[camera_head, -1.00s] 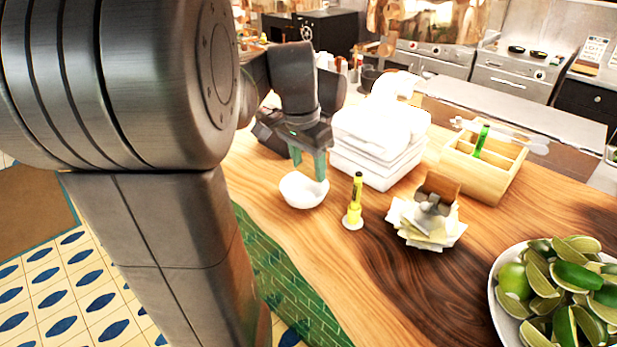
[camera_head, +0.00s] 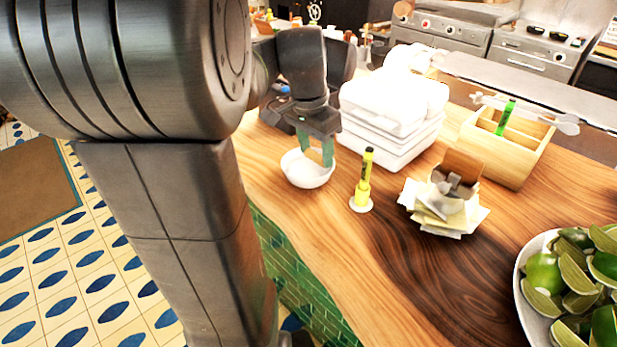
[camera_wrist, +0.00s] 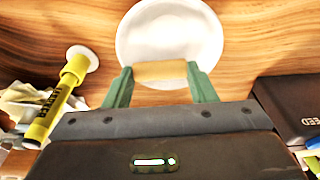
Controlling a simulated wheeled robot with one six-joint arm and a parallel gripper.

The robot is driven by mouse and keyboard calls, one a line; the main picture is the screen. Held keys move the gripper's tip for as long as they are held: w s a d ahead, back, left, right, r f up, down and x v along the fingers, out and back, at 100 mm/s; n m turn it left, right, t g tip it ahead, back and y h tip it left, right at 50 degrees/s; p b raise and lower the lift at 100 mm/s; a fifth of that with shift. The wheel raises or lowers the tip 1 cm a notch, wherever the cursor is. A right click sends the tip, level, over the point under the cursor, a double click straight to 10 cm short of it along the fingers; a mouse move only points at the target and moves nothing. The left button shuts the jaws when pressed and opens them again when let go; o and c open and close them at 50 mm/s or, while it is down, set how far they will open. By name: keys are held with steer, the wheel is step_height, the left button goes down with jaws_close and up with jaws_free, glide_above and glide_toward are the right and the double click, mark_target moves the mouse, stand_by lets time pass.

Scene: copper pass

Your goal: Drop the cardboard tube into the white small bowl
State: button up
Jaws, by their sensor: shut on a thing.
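The white small bowl (camera_head: 309,174) stands on the wooden counter in the head view, and it also shows in the wrist view (camera_wrist: 170,32). My gripper (camera_head: 317,155) has green fingers and hangs over the back part of the bowl. In the wrist view my gripper (camera_wrist: 161,75) is shut on the cardboard tube (camera_wrist: 160,71), a short tan cylinder held crosswise between the fingertips. The tube overlaps the bowl's near rim in that view. The gap in height between tube and bowl is hard to tell.
A yellow highlighter (camera_head: 364,180) stands upright on a small white disc right of the bowl. White stacked boxes (camera_head: 392,120) stand behind it. Further right are a paper stack (camera_head: 444,212), a wooden caddy (camera_head: 508,150) and a bowl of limes (camera_head: 570,275).

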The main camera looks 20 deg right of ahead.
steer(key=o, duration=1)
steer(key=r, duration=0.4)
steer(key=a+r, duration=0.1)
steer(key=r, duration=0.4)
steer(key=s+a+r+p, duration=0.1)
steer(key=r, duration=0.3)
steer(key=shift+r, duration=0.35)
steer(key=shift+w, duration=0.1)
